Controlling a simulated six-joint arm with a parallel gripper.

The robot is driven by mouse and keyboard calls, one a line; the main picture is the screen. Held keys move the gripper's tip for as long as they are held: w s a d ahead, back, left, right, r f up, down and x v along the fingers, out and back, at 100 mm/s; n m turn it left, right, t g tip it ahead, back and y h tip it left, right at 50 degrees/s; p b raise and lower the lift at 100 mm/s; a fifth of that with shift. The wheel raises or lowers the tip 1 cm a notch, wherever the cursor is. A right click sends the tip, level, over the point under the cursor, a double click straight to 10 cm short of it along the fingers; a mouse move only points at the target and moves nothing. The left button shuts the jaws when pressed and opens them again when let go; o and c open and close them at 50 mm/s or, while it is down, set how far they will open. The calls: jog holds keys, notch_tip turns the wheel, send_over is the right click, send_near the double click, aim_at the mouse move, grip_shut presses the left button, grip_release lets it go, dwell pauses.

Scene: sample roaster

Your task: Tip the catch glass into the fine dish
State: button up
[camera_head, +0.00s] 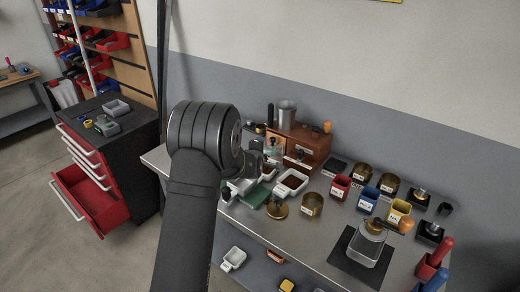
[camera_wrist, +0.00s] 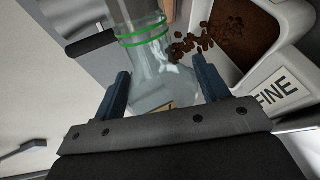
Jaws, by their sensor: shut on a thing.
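In the wrist view my gripper (camera_wrist: 160,88) is shut on the catch glass (camera_wrist: 155,62), a clear vessel with green bands, held between its two dark blue fingers. The glass looks tilted. The fine dish (camera_wrist: 282,88), white with a FINE label, is close on the right and holds brown grounds (camera_wrist: 246,32). Loose brown pieces (camera_wrist: 195,40) show between the glass and the dish's contents; I cannot tell whether they are falling. In the head view my arm mostly hides the gripper, and I cannot make out the glass there.
In the head view, two white dishes (camera_head: 292,182) stand near my wrist, with a wooden drawer box (camera_head: 312,146) behind. Brass cups (camera_head: 312,204) and red, blue and yellow cups (camera_head: 368,199) stand to the right. A jar (camera_head: 366,250) sits on a dark mat at front.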

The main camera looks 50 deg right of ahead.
jog(key=shift+w+f+n, duration=0.1)
jog(key=shift+f+n, duration=0.15)
jog(key=shift+n, duration=0.15)
jog(key=shift+w+a+f+n+g+h, duration=0.1)
jog(key=shift+f+n+g+h, duration=0.15)
jog(key=shift+n+g, duration=0.25)
jog(key=shift+w+f+n+g+h, duration=0.15)
jog(key=shift+n+g+h, duration=0.25)
jog(key=shift+n, duration=0.2)
jog(key=shift+s, duration=0.15)
dwell(0.6)
jog(key=shift+r, duration=1.5)
